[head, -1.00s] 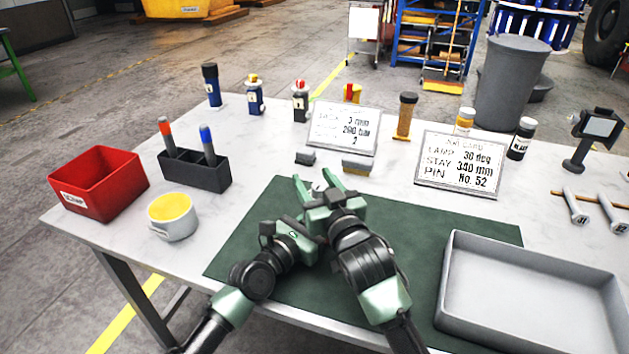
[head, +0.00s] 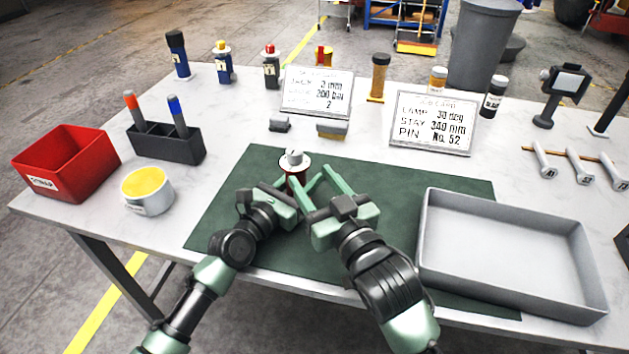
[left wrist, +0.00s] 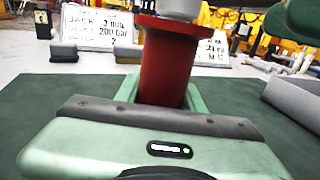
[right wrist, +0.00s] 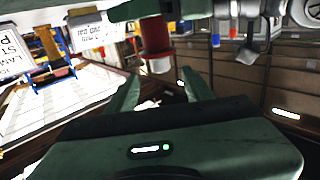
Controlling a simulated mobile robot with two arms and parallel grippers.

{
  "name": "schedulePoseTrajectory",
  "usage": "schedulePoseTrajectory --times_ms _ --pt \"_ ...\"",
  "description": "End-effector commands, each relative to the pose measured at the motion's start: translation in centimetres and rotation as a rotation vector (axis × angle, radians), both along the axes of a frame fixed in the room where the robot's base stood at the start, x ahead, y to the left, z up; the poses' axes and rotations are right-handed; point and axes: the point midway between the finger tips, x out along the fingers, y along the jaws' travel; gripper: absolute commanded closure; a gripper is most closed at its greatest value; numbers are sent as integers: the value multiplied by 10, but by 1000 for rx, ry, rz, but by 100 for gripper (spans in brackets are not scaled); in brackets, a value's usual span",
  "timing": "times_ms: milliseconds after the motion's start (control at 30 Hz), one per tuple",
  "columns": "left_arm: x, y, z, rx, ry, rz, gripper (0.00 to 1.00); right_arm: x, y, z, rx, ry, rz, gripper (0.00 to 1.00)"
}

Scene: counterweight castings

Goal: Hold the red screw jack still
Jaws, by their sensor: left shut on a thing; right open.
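My right gripper (head: 317,182) is open and empty, just right of the jack. In the right wrist view the jack (right wrist: 155,36) lies beyond the open fingertips (right wrist: 158,82), apart from them.
A grey tray (head: 510,290) lies at the right, overlapping the mat. A yellow-filled cup (head: 148,203), red bin (head: 65,178) and black pen holder (head: 165,148) stand at the left. Two sign cards (head: 316,92) (head: 432,125) and bottles stand behind.

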Motion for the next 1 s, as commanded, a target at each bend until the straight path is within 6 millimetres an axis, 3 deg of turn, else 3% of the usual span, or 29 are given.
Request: schedulePoseTrajectory --times_ms 267,300,400,767,1000 --pt "0 0 1 -1 -1 1 100 0 0 0 0 0 0 48" --pt "0 0 1 -1 -1 1 59 0 0 0 0 0 0 48" --pt "0 0 1 -1 -1 1 36 0 0 0 0 0 0 48" --pt "-2 2 0 -1 1 0 36 0 0 0 0 -1 0 48" --pt "-32 26 -2 0 2 1 36 0 0 0 0 -1 0 48"
